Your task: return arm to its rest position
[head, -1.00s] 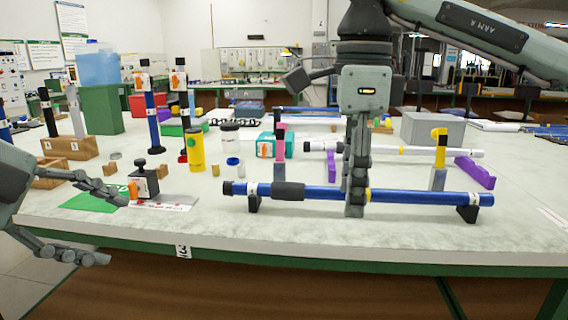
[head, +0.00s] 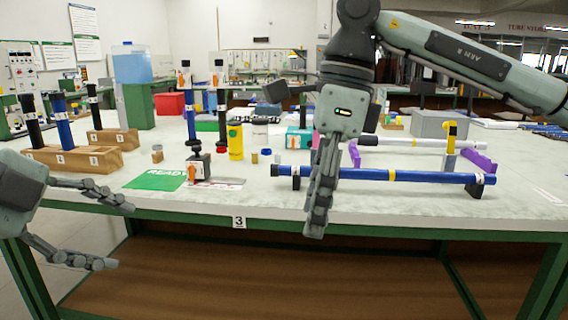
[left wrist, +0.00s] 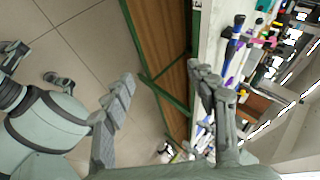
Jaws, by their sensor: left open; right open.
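My left gripper (head: 112,228) is open and empty at the left, in front of the table's front edge. In the left wrist view its two fingers (left wrist: 160,95) are spread with only floor and table side between them. My right gripper (head: 318,190) hangs fingers-down from the right arm, open, at the front of the table. It overlaps the blue rod (head: 420,177) in the picture.
The table (head: 240,203) holds a black-topped block device (head: 198,165), a green mat (head: 155,180), a yellow cylinder (head: 235,142) and wooden racks (head: 70,158) with upright rods. A white rod (head: 420,142) lies behind the blue one. The space before the table is clear.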

